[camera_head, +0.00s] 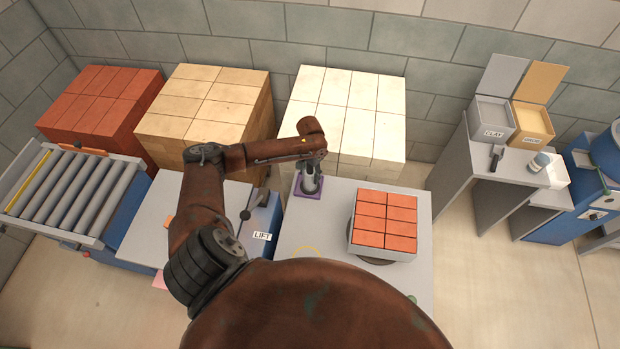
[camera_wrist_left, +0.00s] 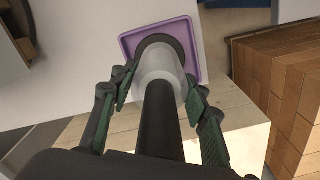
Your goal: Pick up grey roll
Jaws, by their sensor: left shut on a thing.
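The grey roll (camera_wrist_left: 164,66) stands upright over a purple square tray (camera_wrist_left: 194,32), with a pale grey body and a dark round end at the tray. In the head view the roll (camera_head: 311,186) shows below my left gripper (camera_head: 311,170), inside the outline of the purple tray (camera_head: 308,209). My left gripper (camera_wrist_left: 158,90) is shut on the roll, one finger on each side. A dark cylinder covers part of the roll in the wrist view. I cannot tell whether its end touches the tray. My right gripper is out of view.
A block of red bricks (camera_head: 385,222) sits right of the tray on the grey table (camera_head: 336,222). A blue box marked LIFT (camera_head: 262,226) stands left. Pallets of white (camera_head: 350,105), tan (camera_head: 206,105) and dark red blocks (camera_head: 100,100) line the back.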

